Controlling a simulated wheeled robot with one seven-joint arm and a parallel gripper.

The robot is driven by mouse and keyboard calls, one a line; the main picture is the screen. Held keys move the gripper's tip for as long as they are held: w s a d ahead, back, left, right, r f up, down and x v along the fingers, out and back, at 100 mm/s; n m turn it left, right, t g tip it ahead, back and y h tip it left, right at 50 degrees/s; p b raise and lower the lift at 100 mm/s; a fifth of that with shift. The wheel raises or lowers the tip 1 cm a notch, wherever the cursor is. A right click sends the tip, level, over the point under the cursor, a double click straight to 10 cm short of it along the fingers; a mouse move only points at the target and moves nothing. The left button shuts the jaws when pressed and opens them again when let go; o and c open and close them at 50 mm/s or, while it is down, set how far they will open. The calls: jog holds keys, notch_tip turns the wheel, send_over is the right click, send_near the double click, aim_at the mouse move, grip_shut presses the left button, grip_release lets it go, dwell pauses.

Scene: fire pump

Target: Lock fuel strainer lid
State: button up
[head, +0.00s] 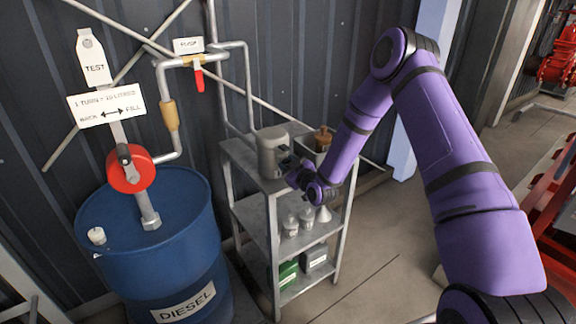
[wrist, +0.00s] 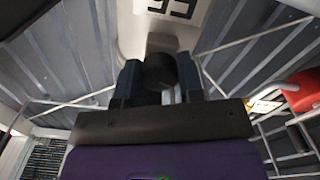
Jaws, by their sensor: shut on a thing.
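A grey metal canister (head: 272,155), which may be the fuel strainer, stands on the top of a grey shelf rack. My gripper (head: 291,172) is at the canister's right side, and my purple arm reaches down to it from the right. In the wrist view my gripper (wrist: 160,82) has its two dark fingers on either side of a dark round knob (wrist: 160,70). A pale surface (wrist: 178,12) with dark marks shows behind the knob. I cannot tell whether the knob belongs to the lid. The canister's lid and any lock are too small to make out.
The grey shelf rack (head: 270,207) has bottles and a funnel on its middle shelf. A box with a brown object (head: 322,138) stands right of the canister. A blue diesel drum (head: 155,245) with a red crank (head: 131,170) is left. Pipes run along the wall behind.

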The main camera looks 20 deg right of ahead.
jog(key=m, duration=0.6)
jog(key=shift+m, duration=0.3)
jog(key=m, duration=0.6)
jog(key=shift+d+m, duration=0.1)
jog(key=shift+m, duration=0.2)
jog(key=o, duration=0.9)
jog(key=v, duration=1)
jog(key=shift+s+d, duration=0.1)
jog(key=shift+s, duration=0.25)
